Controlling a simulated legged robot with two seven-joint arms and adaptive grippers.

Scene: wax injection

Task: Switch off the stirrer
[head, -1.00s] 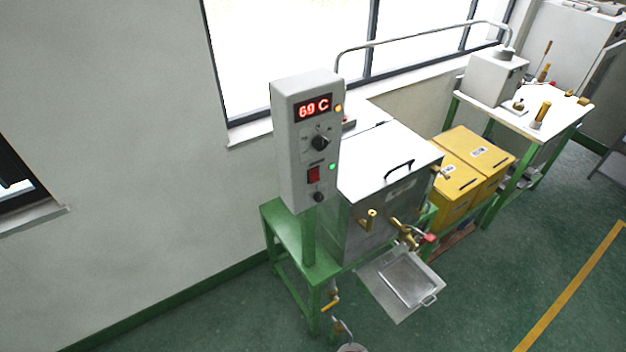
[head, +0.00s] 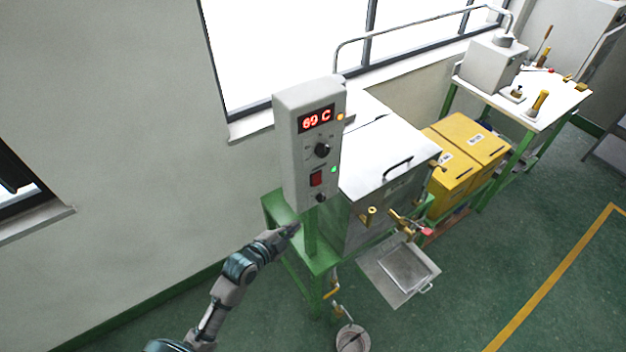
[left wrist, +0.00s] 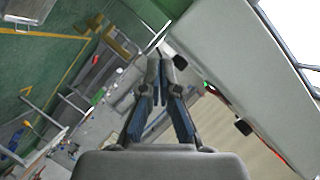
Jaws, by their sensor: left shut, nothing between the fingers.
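The grey control box (head: 307,150) stands on a green post beside the wax tank. It has a red "69 C" display (head: 316,118), a black knob (head: 322,150), a red rocker switch (head: 316,178) and a small lower black knob (head: 320,197). A green light (head: 334,169) glows beside the switch, and an orange one near the display. My left gripper (head: 294,229) is shut and empty, just below the box's lower front. In the left wrist view its fingertips (left wrist: 160,62) are together, close beside the grey box (left wrist: 240,70). My right gripper is not in view.
The metal tank (head: 385,165) sits on a green stand, with brass taps and a tray (head: 398,275) in front. Yellow boxes (head: 465,150) and a white-topped table (head: 530,98) stand to the right. A bucket (head: 352,340) is on the floor. Open floor lies at the lower right.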

